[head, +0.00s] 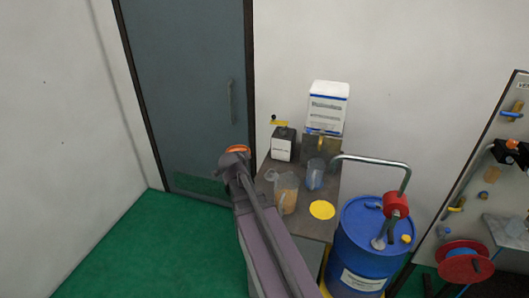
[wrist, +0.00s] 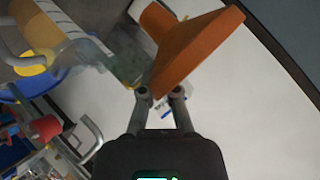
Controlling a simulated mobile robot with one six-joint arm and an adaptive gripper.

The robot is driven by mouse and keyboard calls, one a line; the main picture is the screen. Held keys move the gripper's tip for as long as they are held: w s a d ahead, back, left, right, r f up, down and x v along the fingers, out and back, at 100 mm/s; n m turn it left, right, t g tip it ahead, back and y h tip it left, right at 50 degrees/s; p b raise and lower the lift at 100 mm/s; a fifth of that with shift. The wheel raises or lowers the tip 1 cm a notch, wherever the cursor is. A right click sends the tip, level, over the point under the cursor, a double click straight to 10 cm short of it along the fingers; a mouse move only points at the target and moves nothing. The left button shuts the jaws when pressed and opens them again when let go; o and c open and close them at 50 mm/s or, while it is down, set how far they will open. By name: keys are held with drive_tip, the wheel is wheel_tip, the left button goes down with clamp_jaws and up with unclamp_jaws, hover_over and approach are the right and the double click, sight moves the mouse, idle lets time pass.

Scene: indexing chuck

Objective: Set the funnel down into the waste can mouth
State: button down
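The orange funnel (wrist: 195,45) is tilted on its side in the wrist view, with its wide rim to the right and its narrower end to the upper left. My gripper (wrist: 160,93) has its fingertips at the lower edge of the funnel and appears closed on it. In the head view the funnel (head: 237,149) is at the end of my arm, at my gripper (head: 234,159), left of the small table. A dark can with a white label (head: 283,145) stands at the table's back left; its label is too small to read, and I cannot make out its mouth.
On the table (head: 310,225) stand a pitcher with tan contents (head: 286,193), a bluish pitcher (head: 316,174), a yellow disc (head: 322,210) and a white container (head: 328,105). A blue drum (head: 365,245) with a bent pipe stands right. The door (head: 190,85) is behind.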

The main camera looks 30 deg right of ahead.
drive_tip(key=s+a+f+n+t+y+b, duration=0.1)
drive_tip(key=a+f+n+y+b, duration=0.2)
drive_tip(key=a, duration=0.6)
drive_tip(key=s+a+f+n+t+y+b, duration=0.1)
drive_tip(key=a+f+n+t+y+b, duration=0.2)
drive_tip(key=a, duration=0.6)
drive_tip(key=a+f+n+g+y+b, duration=0.1)
drive_tip(key=a+f+n+b, duration=0.1)
drive_tip(key=f+b, duration=0.8)
drive_tip(key=shift+a+f+b, duration=0.3)
drive_tip(key=shift+a+b, duration=0.05)
drive_tip(key=shift+a, duration=0.25)
drive_tip(key=shift+s, duration=0.2)
